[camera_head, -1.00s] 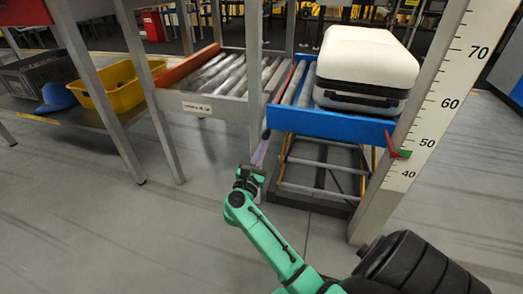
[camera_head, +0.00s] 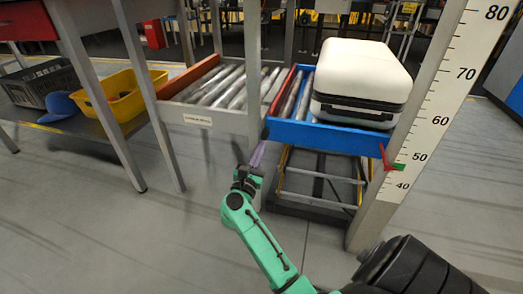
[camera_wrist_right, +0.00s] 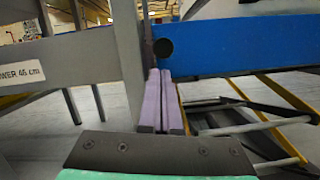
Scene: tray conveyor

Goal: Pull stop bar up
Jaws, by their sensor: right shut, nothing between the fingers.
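A dark round knob (camera_wrist_right: 163,46), possibly the end of the stop bar, shows in the right wrist view at the left end of the blue front panel (camera_wrist_right: 240,45). In the head view the knob (camera_head: 265,133) is small, at the panel's left front corner. My right gripper (camera_head: 260,148) has purple fingers, pressed together and empty, just below the knob. In the wrist view its fingertips (camera_wrist_right: 161,72) point at the knob's underside; I cannot tell if they touch it. The rest of the bar is not clearly visible. My left gripper is not in view.
A white suitcase (camera_head: 362,75) lies on the blue-fronted lift. A roller conveyor (camera_head: 212,102) stands left of it, with a grey post (camera_head: 253,70) close by my gripper. A height-scale post (camera_head: 425,130) stands right. Yellow (camera_head: 118,92) and grey bins lie at left.

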